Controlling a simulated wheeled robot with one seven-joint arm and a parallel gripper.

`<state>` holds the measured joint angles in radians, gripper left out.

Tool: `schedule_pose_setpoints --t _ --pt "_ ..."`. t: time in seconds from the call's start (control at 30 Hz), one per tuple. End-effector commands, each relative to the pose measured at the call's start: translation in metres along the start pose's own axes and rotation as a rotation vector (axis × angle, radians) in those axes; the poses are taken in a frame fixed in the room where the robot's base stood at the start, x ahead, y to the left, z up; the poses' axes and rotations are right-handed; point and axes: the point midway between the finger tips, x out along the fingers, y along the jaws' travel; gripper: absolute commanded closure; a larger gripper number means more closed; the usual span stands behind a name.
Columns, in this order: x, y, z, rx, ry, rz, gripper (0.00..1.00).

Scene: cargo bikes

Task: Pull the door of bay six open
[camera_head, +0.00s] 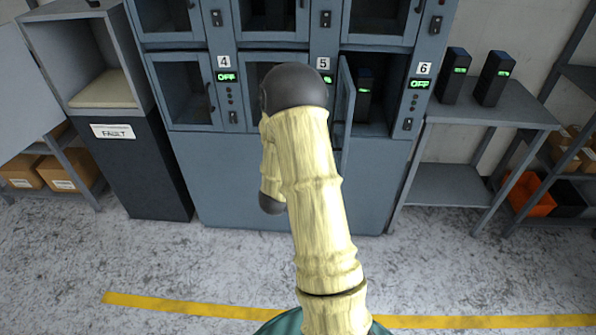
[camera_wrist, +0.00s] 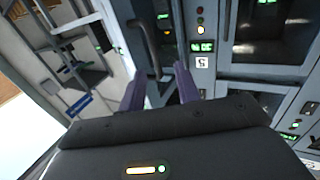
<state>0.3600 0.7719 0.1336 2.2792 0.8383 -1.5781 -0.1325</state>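The door of bay six (camera_head: 345,103) stands swung outward on its left side, seen nearly edge-on in the head view. Inside the open bay six (camera_head: 378,112) a dark battery (camera_head: 365,95) with a green light shows. The number 6 panel (camera_head: 420,84) is to its right and reads OFF. In the wrist view my gripper (camera_wrist: 160,67) has its two purple fingers spread apart. A dark curved door handle (camera_wrist: 147,45) lies ahead of and between the fingertips; contact cannot be told. In the head view my arm hides the gripper and handle.
Doors of bays four (camera_head: 187,90) and five (camera_head: 262,75) look shut. A side table (camera_head: 495,113) right of the cabinet holds two batteries (camera_head: 475,76). A FAULT bin (camera_head: 125,150) stands at the left. The floor in front is clear, with a yellow line (camera_head: 180,305).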

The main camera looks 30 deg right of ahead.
Motion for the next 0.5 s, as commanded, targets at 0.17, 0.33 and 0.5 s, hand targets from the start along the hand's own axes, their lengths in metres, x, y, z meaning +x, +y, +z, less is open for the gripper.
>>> schedule_pose_setpoints --t 0.17,0.33,0.5 --pt "-0.038 -0.002 0.001 -0.001 -0.002 -0.008 0.67" --pt "-0.072 -0.002 0.001 -0.001 -0.001 -0.008 0.67" --pt "-0.095 -0.002 0.001 0.000 0.000 -0.006 0.67"
